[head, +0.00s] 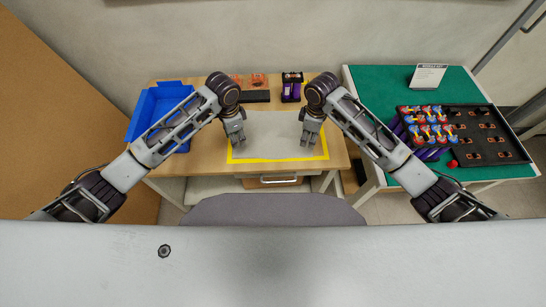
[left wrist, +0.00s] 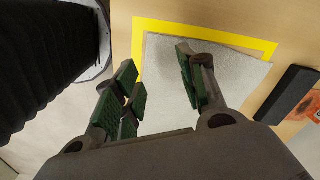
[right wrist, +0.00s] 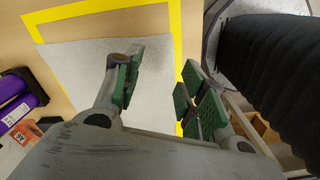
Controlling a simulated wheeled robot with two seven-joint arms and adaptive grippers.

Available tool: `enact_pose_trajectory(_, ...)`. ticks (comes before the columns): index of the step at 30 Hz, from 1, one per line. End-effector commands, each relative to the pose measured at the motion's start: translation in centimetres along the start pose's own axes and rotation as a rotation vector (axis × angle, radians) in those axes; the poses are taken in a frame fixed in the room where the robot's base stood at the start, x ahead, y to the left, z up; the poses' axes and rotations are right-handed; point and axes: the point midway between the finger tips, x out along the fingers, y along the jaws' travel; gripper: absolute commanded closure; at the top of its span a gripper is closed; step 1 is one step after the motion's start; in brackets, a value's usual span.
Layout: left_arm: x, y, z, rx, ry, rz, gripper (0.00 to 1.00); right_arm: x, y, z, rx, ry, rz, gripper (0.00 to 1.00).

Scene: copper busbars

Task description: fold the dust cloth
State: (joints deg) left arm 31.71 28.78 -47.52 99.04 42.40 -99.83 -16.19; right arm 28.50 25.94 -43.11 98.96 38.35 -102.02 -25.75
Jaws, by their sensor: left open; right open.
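The dust cloth (head: 270,135) is a pale grey sheet spread flat on the wooden table, slightly askew inside a yellow outline (head: 278,160). My left gripper (head: 237,142) is open over the cloth's left part. My right gripper (head: 309,141) is open over its right part. The cloth also shows beneath the spread fingers in the left wrist view (left wrist: 235,75) and in the right wrist view (right wrist: 80,65). Both grippers are empty. I cannot tell whether any fingertip touches the cloth. The grippers hide parts of its side edges.
A blue bin (head: 148,107) stands at the table's left. A black block (head: 255,96), copper-coloured pieces and a black-purple item (head: 291,88) lie behind the cloth. On the right, a green-topped table (head: 378,88) holds a sign (head: 428,75), several colourful parts and a black tray (head: 486,140).

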Motion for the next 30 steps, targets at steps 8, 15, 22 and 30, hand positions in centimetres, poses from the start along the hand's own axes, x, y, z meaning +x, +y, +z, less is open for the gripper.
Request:
enact_pose_trajectory(8, 0.1, 0.0, 0.0, -0.001, 0.001, 0.0, 0.59, 0.1, 0.0, 0.0, 0.001, 0.0, 0.0, 0.59)
enact_pose_trajectory(15, 1.4, 0.0, 0.0, -0.001, 0.0, 0.0, 0.59, 1.4, 0.0, 0.0, 0.002, -0.001, -0.001, 0.59)
enact_pose_trajectory(22, 3.8, 0.1, 0.0, -0.002, -0.001, 0.002, 0.59, 3.9, -0.1, 0.0, 0.002, -0.002, -0.002, 0.59)
enact_pose_trajectory(30, 6.7, 0.0, 0.0, -0.002, 0.0, 0.0, 0.59, 6.7, -0.1, 0.0, 0.002, 0.0, -0.002, 0.59)
